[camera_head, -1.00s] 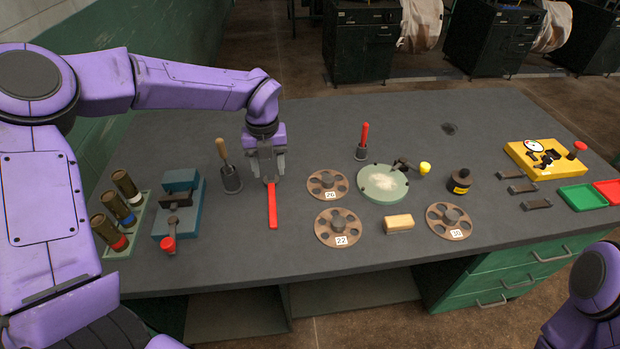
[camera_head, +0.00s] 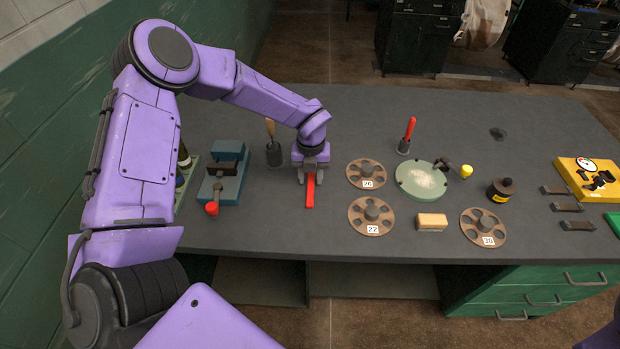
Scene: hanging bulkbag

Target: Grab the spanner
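A red spanner (camera_head: 310,196) lies flat on the dark grey workbench, left of the middle. Its far end is hidden under my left gripper. My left gripper (camera_head: 311,179) points down over that end, with one finger on each side of the red bar. The fingers look apart, with a gap wider than the bar. Whether they touch the bench cannot be seen. My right gripper is out of view.
A blue-green vise (camera_head: 223,178) and a wooden-handled tool in a dark holder (camera_head: 275,154) stand left of the gripper. Numbered brown discs (camera_head: 371,215) lie to the right. The bench (camera_head: 290,240) is clear in front of the spanner.

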